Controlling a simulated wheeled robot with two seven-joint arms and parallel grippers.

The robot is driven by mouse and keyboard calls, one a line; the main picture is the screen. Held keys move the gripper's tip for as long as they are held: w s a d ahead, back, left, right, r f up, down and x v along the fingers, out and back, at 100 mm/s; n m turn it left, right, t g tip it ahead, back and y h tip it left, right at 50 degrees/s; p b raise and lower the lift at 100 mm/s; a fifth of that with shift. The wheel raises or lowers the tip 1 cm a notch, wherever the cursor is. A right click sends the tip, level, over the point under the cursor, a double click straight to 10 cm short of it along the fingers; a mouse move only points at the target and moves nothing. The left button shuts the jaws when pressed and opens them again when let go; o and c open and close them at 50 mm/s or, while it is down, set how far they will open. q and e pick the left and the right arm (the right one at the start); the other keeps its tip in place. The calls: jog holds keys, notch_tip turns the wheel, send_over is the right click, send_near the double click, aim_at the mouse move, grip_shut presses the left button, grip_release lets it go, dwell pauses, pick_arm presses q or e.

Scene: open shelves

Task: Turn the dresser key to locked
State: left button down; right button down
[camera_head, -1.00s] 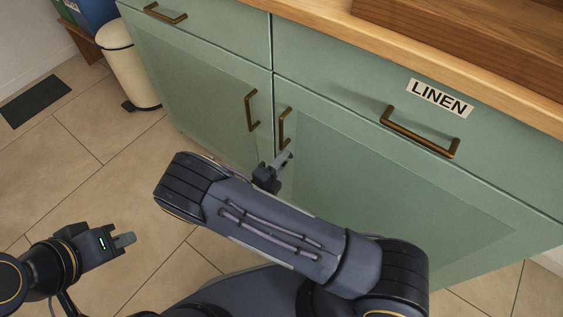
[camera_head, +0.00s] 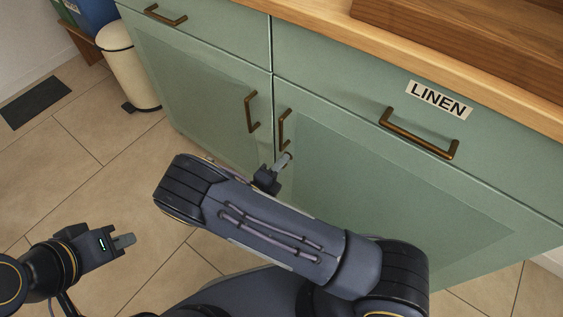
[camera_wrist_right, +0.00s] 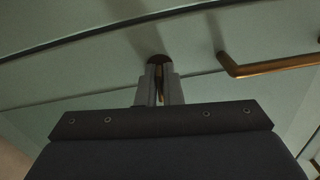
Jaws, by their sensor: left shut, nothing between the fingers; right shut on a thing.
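The green dresser (camera_head: 385,185) fills the right and middle of the head view, with a LINEN label on one drawer. My right gripper (camera_head: 284,161) is at the dresser front, just below the handle of the right-hand door. In the right wrist view its fingers (camera_wrist_right: 159,88) are shut on a thin brass-coloured piece, the key (camera_wrist_right: 160,82), in front of a dark round keyhole plate (camera_wrist_right: 158,61). Most of the key is hidden between the fingers, so its exact angle is hard to tell. My left gripper (camera_head: 125,241) is shut and empty above the floor at the lower left.
A brass door handle (camera_head: 284,130) is close above my right gripper; a handle also shows right of the fingers in the wrist view (camera_wrist_right: 268,66). Another door handle (camera_head: 251,111) is to the left. A cream bin (camera_head: 130,68) stands left of the dresser. Floor around my left gripper is clear.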

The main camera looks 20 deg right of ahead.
jog(key=m, duration=1.2)
jog(key=shift+m+b, duration=0.4)
jog(key=shift+m, duration=1.8)
jog(key=c, duration=1.6)
grip_release()
